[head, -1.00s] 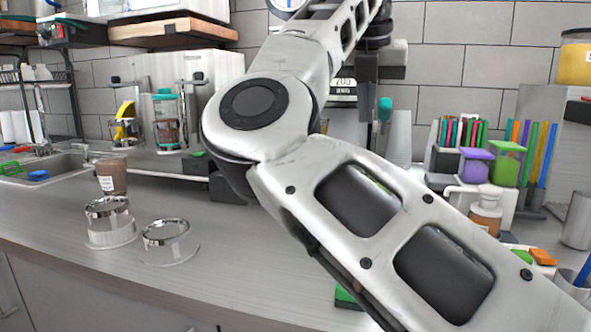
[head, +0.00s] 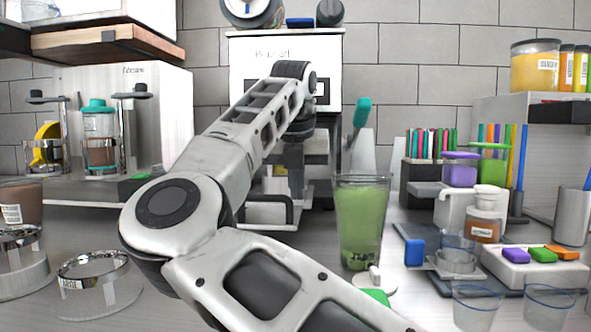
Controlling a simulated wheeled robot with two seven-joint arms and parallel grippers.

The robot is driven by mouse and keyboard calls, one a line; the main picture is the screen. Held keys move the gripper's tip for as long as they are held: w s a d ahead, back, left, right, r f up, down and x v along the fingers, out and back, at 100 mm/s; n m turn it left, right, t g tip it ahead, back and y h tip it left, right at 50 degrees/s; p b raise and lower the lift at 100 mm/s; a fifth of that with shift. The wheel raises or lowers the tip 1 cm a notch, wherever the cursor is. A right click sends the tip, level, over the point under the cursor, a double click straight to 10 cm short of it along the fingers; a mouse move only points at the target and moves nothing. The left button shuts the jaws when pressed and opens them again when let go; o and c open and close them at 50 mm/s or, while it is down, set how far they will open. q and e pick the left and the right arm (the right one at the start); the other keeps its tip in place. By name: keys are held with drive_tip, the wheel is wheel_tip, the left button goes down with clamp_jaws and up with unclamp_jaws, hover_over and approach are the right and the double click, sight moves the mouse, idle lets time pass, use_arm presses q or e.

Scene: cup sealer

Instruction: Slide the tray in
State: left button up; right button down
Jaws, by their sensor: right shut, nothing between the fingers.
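The cup sealer (head: 250,65) is a white box-shaped machine at the back centre, with a teal-tipped lever (head: 362,112) on its right. Its tray (head: 262,226), a pale frame, shows low at the machine's front, left of the green cup. My right arm comes in from the bottom and crosses in front of the machine. My right gripper (head: 293,165) points down in front of the sealer, above the tray area. It is shut and empty. Its fingertips are mostly hidden, so I cannot tell whether it touches the tray. My left gripper is out of view.
A cup of green drink (head: 362,225) stands right of the tray, close to my arm. Empty clear cups (head: 475,305), a pump bottle (head: 484,215) and a block with coloured buttons (head: 535,270) crowd the right.

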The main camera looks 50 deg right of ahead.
sight(299, 206)
drive_tip(key=shift+x, duration=1.2)
drive_tip(key=w+d, duration=0.2)
drive_tip(key=shift+d+p, duration=0.3)
drive_tip(key=shift+d, duration=0.05)
drive_tip(key=shift+w+d, duration=0.25)
